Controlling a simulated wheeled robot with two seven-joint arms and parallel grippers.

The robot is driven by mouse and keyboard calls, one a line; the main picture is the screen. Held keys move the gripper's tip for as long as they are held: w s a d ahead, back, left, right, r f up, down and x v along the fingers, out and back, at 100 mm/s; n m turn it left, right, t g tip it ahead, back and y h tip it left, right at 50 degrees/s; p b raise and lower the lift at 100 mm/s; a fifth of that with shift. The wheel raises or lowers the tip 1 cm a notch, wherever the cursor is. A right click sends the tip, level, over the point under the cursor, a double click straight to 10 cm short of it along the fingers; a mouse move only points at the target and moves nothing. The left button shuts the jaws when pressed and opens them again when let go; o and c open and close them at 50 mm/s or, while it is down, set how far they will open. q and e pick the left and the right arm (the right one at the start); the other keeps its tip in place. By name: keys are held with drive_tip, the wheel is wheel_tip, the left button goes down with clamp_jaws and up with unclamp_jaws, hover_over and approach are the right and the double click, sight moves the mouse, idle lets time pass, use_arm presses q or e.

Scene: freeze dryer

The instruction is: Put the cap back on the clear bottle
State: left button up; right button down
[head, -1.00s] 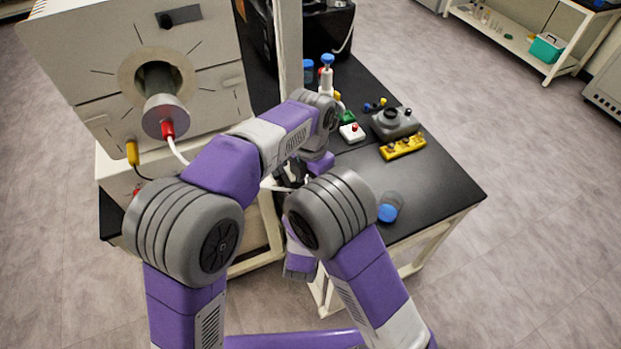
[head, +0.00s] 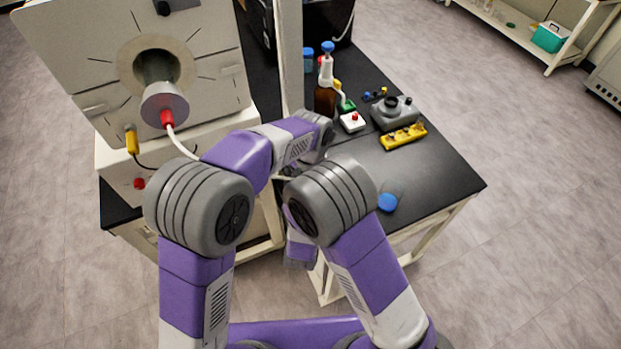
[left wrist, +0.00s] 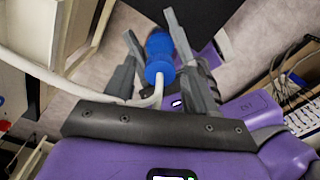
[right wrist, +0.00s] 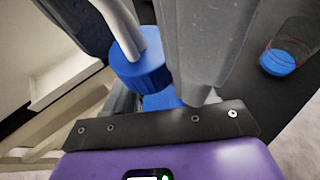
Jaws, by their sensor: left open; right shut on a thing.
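A blue ribbed cap (right wrist: 138,72) with a white tube is between the fingers of my right gripper (right wrist: 150,60), which is shut on it. A second blue part shows just under the cap; I cannot tell whether they are one piece. In the left wrist view the blue cap (left wrist: 160,68) lies between the spread fingers of my left gripper (left wrist: 152,28), which is open. A clear vessel (right wrist: 294,36) with blue at one end stands on the black bench, right of my right gripper. In the head view its blue part (head: 387,202) shows; both grippers are mostly hidden behind my arms.
The freeze dryer (head: 110,70) stands at left, with a white tube from its red-tipped port. A brown bottle (head: 325,101) with a blue-topped dispenser, a red-button box (head: 352,122), a grey device (head: 394,113) and a yellow rack (head: 403,137) occupy the bench behind. Its front right (head: 430,185) is clear.

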use_arm(q)
drive_tip(key=shift+f, duration=0.1)
drive_tip(key=shift+c, duration=0.3)
drive_tip(key=c, duration=1)
drive_tip(key=o, duration=1.1)
drive_tip(key=shift+r, duration=2.25)
drive_tip(key=shift+c, duration=0.2)
drive_tip(key=shift+r, duration=1.8)
drive_tip(key=shift+f, duration=0.1)
